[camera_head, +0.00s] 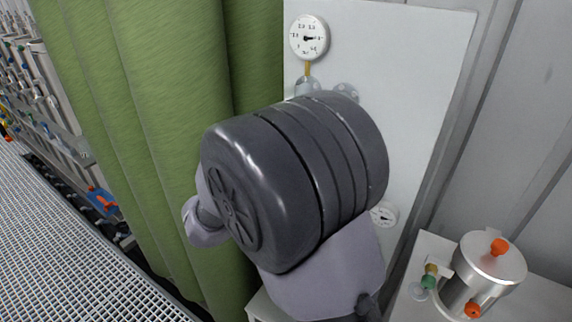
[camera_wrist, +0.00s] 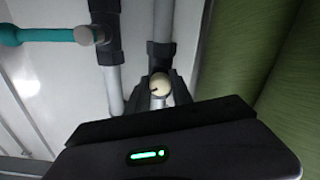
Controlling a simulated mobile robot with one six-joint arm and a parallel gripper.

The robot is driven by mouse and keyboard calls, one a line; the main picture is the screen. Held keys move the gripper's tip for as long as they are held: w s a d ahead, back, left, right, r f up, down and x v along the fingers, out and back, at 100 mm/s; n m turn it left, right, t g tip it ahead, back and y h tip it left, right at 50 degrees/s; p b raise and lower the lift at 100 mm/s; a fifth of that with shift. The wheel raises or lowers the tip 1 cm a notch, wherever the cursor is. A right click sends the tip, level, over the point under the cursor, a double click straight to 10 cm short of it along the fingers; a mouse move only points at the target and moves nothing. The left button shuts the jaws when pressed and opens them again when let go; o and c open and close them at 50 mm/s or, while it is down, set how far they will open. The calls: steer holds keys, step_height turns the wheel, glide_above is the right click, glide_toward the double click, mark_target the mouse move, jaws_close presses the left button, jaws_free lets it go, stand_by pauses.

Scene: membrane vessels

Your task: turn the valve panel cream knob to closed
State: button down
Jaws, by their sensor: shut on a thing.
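The cream knob (camera_wrist: 160,84) shows in the wrist view, a small round knob with a dark mark on its face, in front of a grey pipe. My gripper (camera_wrist: 161,90) is at the knob, with a dark finger on each side of it, shut on it. The white valve panel (camera_head: 420,90) stands behind my arm in the head view. In that view my arm hides the knob and my gripper. How the knob's mark relates to closed cannot be told.
A teal handle (camera_wrist: 45,36) sits on a neighbouring pipe. A green curtain (camera_head: 140,130) hangs left of the panel. A round gauge (camera_head: 310,37) is at the panel's top, and another gauge (camera_head: 384,214) lower down. A metal vessel (camera_head: 490,265) with orange knobs stands at the right.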

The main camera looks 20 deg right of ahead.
steer(key=m+b, duration=0.3)
steer(key=b, duration=0.1)
steer(key=shift+f+m, duration=0.2)
steer(key=shift+m, duration=0.2)
steer(key=shift+m+b, duration=0.55)
steer(key=shift+m, duration=0.15)
steer(key=shift+r+m, duration=0.2)
steer(key=shift+m, duration=0.1)
steer(key=c, duration=1.1)
jaws_free()
steer(key=p+v, duration=0.3)
steer(key=v, duration=1.4)
steer(key=shift+s+a+p, duration=0.1)
steer(key=shift+a+p, duration=0.15)
steer(key=shift+p, duration=0.1)
